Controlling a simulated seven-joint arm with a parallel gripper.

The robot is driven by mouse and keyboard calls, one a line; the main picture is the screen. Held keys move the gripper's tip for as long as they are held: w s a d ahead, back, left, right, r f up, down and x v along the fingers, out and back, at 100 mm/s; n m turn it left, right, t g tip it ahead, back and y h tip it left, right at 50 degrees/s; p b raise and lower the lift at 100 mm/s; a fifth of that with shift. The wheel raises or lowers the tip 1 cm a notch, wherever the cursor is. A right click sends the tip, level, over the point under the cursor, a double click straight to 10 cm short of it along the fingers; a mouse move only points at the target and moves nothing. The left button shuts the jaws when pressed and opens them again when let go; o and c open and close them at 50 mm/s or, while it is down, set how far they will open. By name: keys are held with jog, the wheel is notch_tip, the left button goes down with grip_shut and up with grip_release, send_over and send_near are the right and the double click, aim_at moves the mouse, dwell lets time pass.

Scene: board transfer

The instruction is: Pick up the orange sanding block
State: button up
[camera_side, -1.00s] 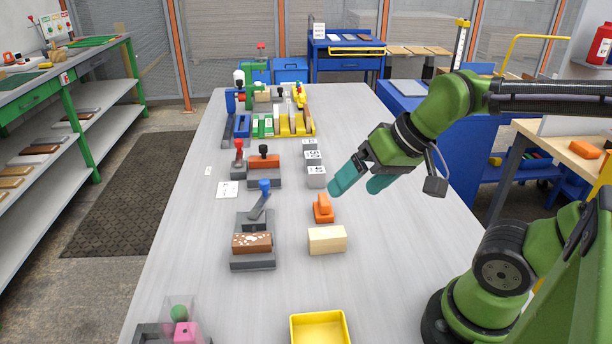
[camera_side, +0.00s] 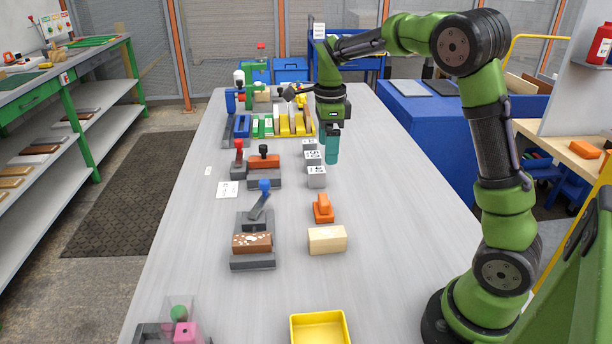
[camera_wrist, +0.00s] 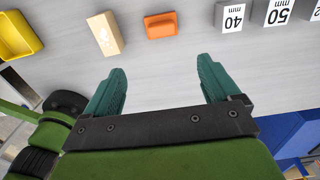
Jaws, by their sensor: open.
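The orange sanding block (camera_side: 323,208) stands on the grey table, behind a pale wooden block in the side view. In the wrist view the orange sanding block (camera_wrist: 160,25) lies beyond the fingertips, near the top middle, apart from them. My gripper (camera_side: 331,148) points down over the table beside the grey gauge blocks, farther back than the sanding block. In the wrist view my gripper (camera_wrist: 162,75) has its two teal fingers spread apart with nothing between them.
The pale wooden block (camera_side: 327,240) is close in front of the sanding block. Grey numbered blocks (camera_side: 316,177) stand behind it. A clamp fixture with a brown block (camera_side: 252,243) is to the left, and a yellow tray (camera_side: 320,328) in front. The table's right side is clear.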

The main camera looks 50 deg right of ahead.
send_over(324, 199)
jog(key=f, duration=1.1)
jog(key=shift+s+f, duration=0.2)
jog(key=shift+w+f, duration=0.15)
jog(key=shift+f, duration=1.2)
jog(key=shift+w+f, duration=0.15)
jog(key=shift+f, duration=1.15)
jog(key=shift+c, duration=0.4)
jog(key=c, duration=1)
jog(key=shift+r, duration=0.1)
jog(key=shift+c, duration=0.2)
notch_tip(324, 199, up, 10)
jog(key=shift+f, duration=0.1)
